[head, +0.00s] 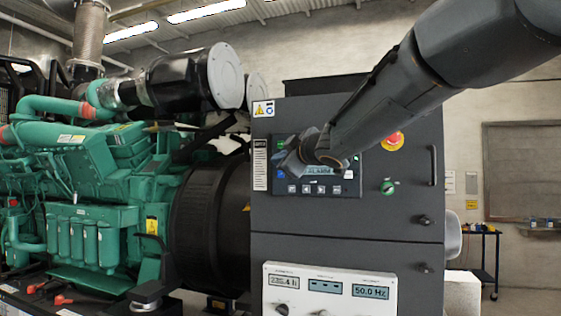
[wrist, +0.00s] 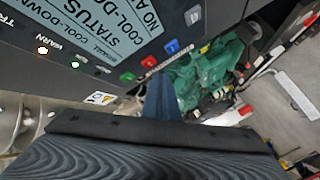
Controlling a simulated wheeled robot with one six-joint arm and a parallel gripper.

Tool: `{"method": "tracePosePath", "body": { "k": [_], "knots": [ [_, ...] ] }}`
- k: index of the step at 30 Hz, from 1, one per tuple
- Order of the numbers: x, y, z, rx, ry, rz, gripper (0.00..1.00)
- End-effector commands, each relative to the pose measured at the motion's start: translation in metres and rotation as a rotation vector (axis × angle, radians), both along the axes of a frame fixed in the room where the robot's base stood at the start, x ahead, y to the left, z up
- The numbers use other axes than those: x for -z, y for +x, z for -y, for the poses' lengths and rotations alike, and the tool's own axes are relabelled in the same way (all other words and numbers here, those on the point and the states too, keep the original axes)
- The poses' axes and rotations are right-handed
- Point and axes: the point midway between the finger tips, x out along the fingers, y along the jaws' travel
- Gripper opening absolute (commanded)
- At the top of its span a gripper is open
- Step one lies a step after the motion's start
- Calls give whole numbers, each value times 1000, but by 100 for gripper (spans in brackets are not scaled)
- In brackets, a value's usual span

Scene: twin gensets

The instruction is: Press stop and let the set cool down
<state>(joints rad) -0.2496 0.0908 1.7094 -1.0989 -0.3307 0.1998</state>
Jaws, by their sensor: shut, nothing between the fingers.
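The dark control cabinet (head: 350,218) carries a controller panel (head: 316,186) with a lit display, partly hidden behind my arm and gripper. In the wrist view the display (wrist: 100,25) appears rotated and reads "COOL-DOWN" and "STATUS". Below it are a green button (wrist: 127,77), a red button (wrist: 148,61) and a blue button (wrist: 172,46). A lamp by "WARN" (wrist: 43,50) is lit white. My gripper (head: 296,160) is shut and empty in front of the panel's left part. Its fingers (wrist: 163,98) point at the button row; I cannot tell whether they touch.
A red emergency stop (head: 393,141) on yellow and a green selector knob (head: 387,187) sit right of the panel. A door handle (head: 433,165) stands out at the cabinet's right edge. The green engine (head: 95,180) fills the left. A lower meter panel (head: 330,292) reads 50.0 Hz.

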Motion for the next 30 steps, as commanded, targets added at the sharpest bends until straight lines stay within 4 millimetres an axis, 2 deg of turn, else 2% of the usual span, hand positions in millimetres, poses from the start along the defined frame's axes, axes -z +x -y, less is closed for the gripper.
{"method": "tracePosePath", "body": {
  "k": [18,30],
  "knots": [
    [0,-52,-14,-1,0,1,0],
    [0,-57,-15,0,0,0,0]
  ]
}}
